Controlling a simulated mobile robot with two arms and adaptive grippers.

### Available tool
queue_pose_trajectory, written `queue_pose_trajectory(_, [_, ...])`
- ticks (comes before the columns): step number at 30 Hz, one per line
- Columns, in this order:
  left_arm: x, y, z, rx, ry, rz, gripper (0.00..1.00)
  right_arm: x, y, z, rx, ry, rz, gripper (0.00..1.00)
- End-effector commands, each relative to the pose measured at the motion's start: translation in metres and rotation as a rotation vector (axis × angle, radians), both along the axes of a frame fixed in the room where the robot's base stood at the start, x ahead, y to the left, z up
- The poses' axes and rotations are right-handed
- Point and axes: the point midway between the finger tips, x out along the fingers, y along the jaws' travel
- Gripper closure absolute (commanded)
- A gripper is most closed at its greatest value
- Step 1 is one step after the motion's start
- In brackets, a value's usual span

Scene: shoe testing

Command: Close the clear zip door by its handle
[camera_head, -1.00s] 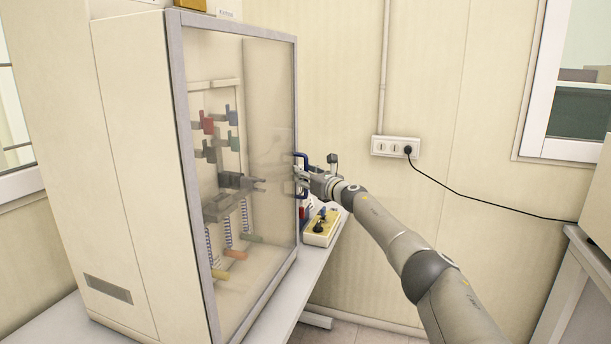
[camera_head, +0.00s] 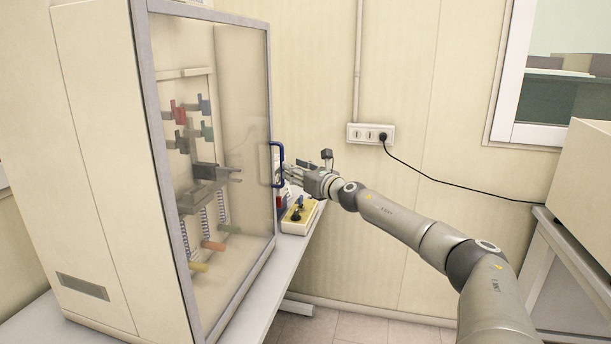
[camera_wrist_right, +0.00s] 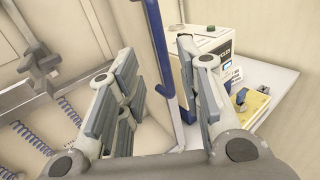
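The clear door (camera_head: 240,80) spans the front of the tall cream cabinet in a grey frame, and I see no clear gap around it. Its blue handle (camera_head: 271,166) is upright on the door's right side. My right gripper (camera_head: 284,172) is just right of the handle, its fingers pointing at it. In the right wrist view, the right gripper (camera_wrist_right: 169,27) has its fingers spread, with the blue handle (camera_wrist_right: 163,48) showing between them. They are not closed on it, and I cannot tell whether they touch it. My left gripper is out of view.
Behind the door are coloured clamps (camera_head: 180,113) and springs. A yellow control box (camera_head: 298,216) sits on the white table (camera_head: 262,292) below my right gripper. A wall socket (camera_head: 370,134) with a black cable is behind. Floor in front is free.

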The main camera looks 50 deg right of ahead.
Motion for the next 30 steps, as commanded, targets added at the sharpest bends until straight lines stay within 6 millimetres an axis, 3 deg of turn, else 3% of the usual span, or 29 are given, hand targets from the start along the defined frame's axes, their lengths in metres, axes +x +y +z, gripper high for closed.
queue_pose_trajectory(12, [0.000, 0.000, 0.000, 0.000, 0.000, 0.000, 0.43, -0.033, 0.003, -0.002, 0.003, 0.003, -0.001, 0.66])
queue_pose_trajectory(30, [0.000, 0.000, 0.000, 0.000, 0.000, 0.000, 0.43, -0.042, 0.005, 0.001, 0.002, -0.002, -0.001, 0.66])
